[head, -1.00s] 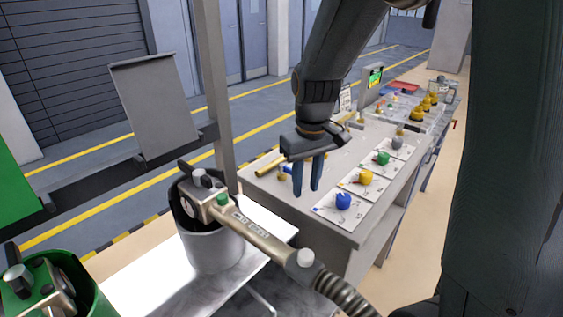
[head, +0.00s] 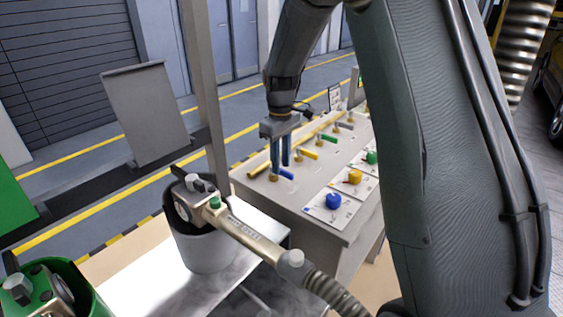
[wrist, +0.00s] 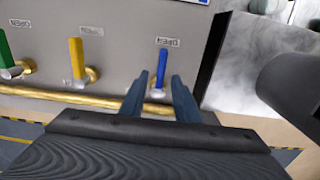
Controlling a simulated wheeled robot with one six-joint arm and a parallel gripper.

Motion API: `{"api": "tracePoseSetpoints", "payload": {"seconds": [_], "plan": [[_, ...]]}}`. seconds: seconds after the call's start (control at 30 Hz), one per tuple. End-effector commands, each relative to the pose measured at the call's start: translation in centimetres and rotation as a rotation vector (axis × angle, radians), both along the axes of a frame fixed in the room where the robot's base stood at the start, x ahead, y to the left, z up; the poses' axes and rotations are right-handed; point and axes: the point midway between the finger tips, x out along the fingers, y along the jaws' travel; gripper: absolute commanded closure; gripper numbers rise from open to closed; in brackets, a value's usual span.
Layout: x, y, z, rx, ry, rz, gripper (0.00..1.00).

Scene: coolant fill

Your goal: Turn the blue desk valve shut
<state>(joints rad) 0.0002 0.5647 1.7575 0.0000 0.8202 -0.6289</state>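The blue desk valve has a blue lever (head: 286,174) on a brass fitting at the near left corner of the grey desk. In the wrist view the blue lever (wrist: 161,70) points away from the brass pipe, toward a small label. My gripper (head: 281,167) points down at this valve. In the wrist view my gripper (wrist: 159,76) is open, with one blue finger on each side of the lever and small gaps showing. I cannot tell whether either finger touches it.
Yellow (wrist: 76,58) and green (wrist: 5,50) valve levers stand along the brass pipe (wrist: 100,103). On the desk are blue (head: 333,200), yellow (head: 355,177) and green (head: 371,157) knobs on white cards. A nozzle (head: 245,230) with a hose rests in a grey bucket (head: 205,250) in front.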

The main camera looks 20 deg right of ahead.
Motion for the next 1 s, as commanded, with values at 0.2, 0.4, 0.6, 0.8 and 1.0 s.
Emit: {"api": "tracePoseSetpoints", "payload": {"seconds": [0.2,0.4,0.6,0.8,1.0], "plan": [[-0.04,0.01,-1.19,0.000,0.000,0.000,0.71],[-0.03,0.02,-1.26,0.001,-0.001,0.000,0.71],[-0.02,0.02,-1.23,0.001,-0.001,0.000,1.00],[-0.02,0.03,-1.22,0.001,-0.001,0.000,1.00],[0.01,0.46,-1.21,0.001,-0.001,0.024,1.00]]}}
